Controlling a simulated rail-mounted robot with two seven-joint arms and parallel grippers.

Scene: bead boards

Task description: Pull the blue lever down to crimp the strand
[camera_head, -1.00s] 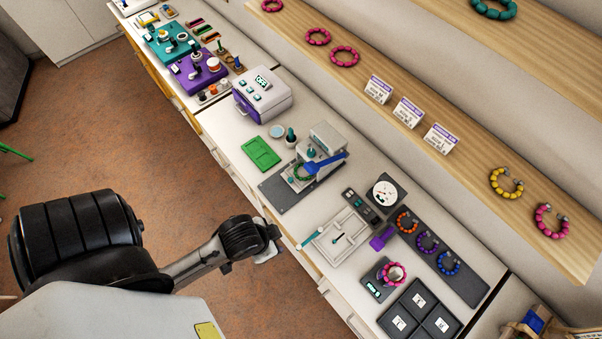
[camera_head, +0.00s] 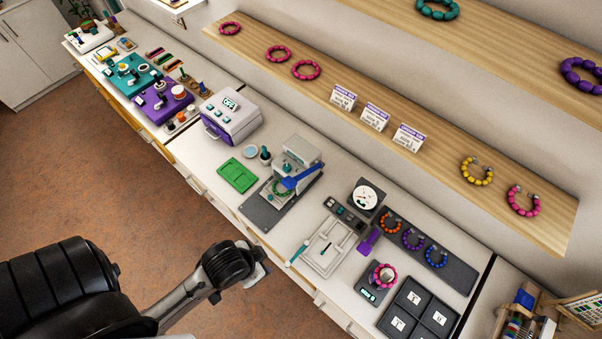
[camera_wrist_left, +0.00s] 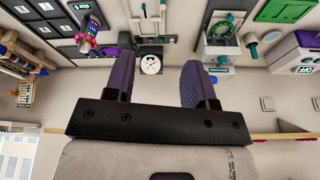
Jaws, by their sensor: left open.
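The blue lever (camera_head: 302,177) slants up to the right from a grey crimping press (camera_head: 303,150) on the counter. A green bead strand (camera_head: 282,188) lies in a curve at the foot of the press, on a dark base plate (camera_head: 262,214). The press also shows upside down at the right of the left wrist view (camera_wrist_left: 222,38); the lever is hard to make out there. My left gripper (camera_wrist_left: 158,66) has its two purple fingers apart with nothing between them. My right gripper is not in view.
A green tray (camera_head: 238,175) and a purple-white machine (camera_head: 230,115) stand left of the press. A white tray (camera_head: 326,245), a round dial (camera_head: 366,197) and a dark board of bead bracelets (camera_head: 455,270) are to its right. A wooden shelf (camera_head: 450,145) runs behind.

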